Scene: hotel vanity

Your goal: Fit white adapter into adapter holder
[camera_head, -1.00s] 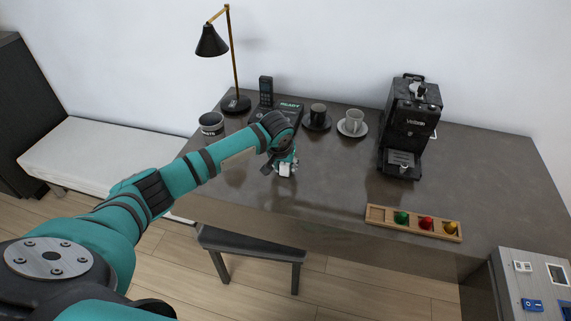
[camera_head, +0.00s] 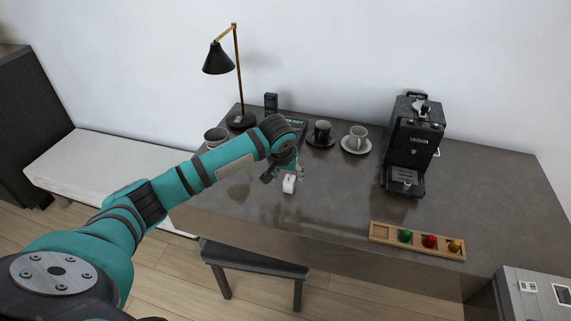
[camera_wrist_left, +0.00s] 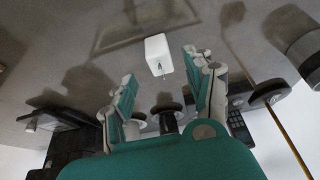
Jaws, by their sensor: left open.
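A small white adapter (camera_head: 289,185) sits on the dark table near its front edge, left of the middle. In the left wrist view the adapter (camera_wrist_left: 158,54) is a white block with thin metal prongs, just beyond my fingertips. My left gripper (camera_head: 286,170) is close to it; its two fingers (camera_wrist_left: 163,78) are spread apart with nothing between them. A grey panel (camera_head: 515,297) at the lower right edge, with a white piece and dark openings, may be the adapter holder; it is cut off by the frame. My right gripper is out of view.
The table's centre is clear.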

